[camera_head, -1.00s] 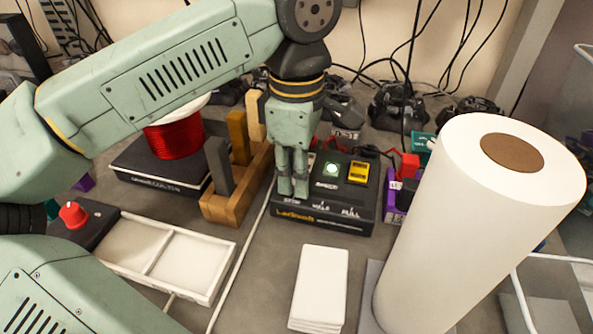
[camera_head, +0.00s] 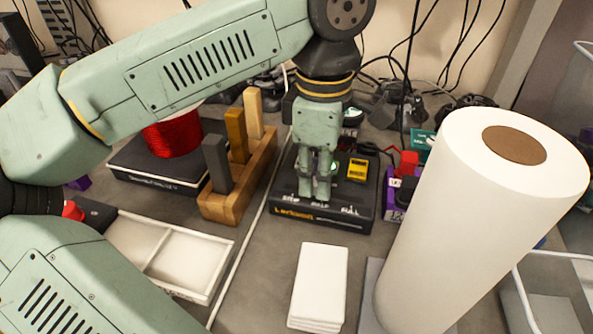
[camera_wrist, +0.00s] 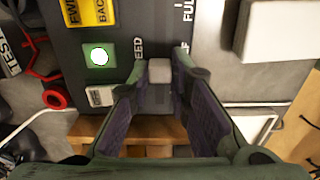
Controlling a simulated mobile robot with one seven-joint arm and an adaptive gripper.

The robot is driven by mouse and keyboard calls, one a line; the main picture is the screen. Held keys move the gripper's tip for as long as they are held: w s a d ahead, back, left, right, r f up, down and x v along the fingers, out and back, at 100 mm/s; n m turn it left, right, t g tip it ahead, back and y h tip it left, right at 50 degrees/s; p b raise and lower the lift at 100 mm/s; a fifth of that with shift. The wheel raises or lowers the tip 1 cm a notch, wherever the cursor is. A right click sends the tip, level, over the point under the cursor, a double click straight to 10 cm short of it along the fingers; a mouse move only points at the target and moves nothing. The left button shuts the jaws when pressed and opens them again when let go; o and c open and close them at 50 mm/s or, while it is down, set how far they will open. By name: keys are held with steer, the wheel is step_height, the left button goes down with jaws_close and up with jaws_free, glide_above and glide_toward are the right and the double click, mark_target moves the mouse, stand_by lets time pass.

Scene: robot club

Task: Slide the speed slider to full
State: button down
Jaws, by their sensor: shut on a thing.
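The full label (camera_wrist: 187,10) shows beyond the knob at the top. The slider's slot is mostly hidden.
The box also carries a lit green button (camera_wrist: 99,56) and a yellow switch (camera_head: 357,170). A wooden rack (camera_head: 232,195) with upright blocks stands to its left, a large white roll (camera_head: 470,220) to its right. A white stack (camera_head: 320,283) lies in front.

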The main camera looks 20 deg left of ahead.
mark_target(352, 199)
steer(key=d, duration=0.5)
steer(key=shift+d, duration=0.25)
steer(key=c, duration=1.5)
jaws_free()
step_height(352, 199, up, 12)
